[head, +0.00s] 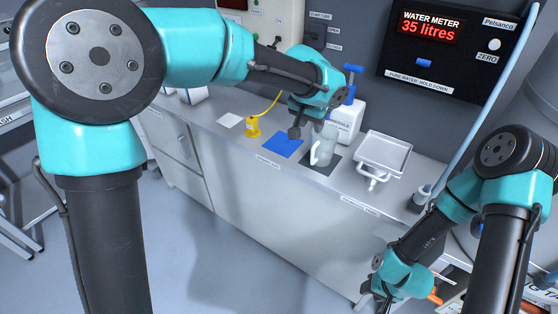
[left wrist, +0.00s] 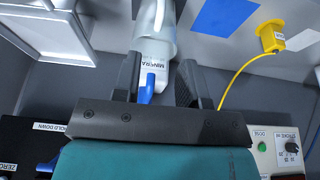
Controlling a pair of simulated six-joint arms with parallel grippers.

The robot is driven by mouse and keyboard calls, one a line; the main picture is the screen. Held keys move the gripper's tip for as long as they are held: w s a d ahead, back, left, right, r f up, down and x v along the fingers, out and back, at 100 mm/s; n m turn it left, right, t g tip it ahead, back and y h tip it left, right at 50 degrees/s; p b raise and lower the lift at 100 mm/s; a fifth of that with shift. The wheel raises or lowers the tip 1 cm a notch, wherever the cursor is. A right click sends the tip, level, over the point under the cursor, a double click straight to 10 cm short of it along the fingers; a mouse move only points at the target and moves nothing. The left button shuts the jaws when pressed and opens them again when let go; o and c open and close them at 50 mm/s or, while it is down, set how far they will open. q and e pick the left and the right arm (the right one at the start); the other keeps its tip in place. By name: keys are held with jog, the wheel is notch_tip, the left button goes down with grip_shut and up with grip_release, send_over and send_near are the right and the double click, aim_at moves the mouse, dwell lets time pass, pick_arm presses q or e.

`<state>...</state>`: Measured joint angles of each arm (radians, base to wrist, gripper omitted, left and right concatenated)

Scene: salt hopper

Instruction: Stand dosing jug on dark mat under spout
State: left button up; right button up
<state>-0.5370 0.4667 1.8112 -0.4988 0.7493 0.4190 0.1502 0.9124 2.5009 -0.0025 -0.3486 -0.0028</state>
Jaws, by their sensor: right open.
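The clear dosing jug (head: 323,147) stands upright on the dark mat (head: 328,171) on the counter, beside the white mineral salt hopper (head: 347,118). The jug also shows in the left wrist view (left wrist: 157,40), just beyond the fingertips. My left gripper (head: 306,131) is above and beside the jug. Its fingers are spread apart in the left wrist view (left wrist: 160,75), with the hopper label and a blue part (left wrist: 147,88) between them. My right gripper (head: 377,293) is low at the bottom right, open, away from the jug. The spout is hard to make out.
A blue mat (head: 280,146) lies left of the jug, with a yellow plug-like block (head: 252,127) and its cord. A white tray (head: 384,153) stands to the right. The water meter panel (head: 440,45) hangs behind. The blue mat is bare.

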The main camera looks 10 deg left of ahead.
pick_arm(q)
jog(key=s+a+f+n+g+h, duration=0.1)
jog(key=s+a+f, duration=0.15)
jog(key=f, duration=0.65)
jog(key=s+a+f+g, duration=0.1)
jog(key=a+f, duration=0.2)
jog(key=f, duration=0.5)
jog(key=s+a+f+n+h, duration=0.1)
jog(key=s+a+f, duration=0.15)
jog(key=f, duration=0.65)
jog(key=s+a+f+n, duration=0.2)
jog(key=s+a+f, duration=0.3)
jog(key=s+f, duration=0.3)
jog(key=s+a+f+n, duration=0.2)
jog(key=s+a+f, duration=0.4)
jog(key=s+f, duration=0.3)
jog(key=shift+s+a+f+n+g, duration=0.2)
jog(key=shift+s+n+g, duration=0.15)
jog(key=shift+s, duration=0.65)
jog(key=shift+d, duration=0.1)
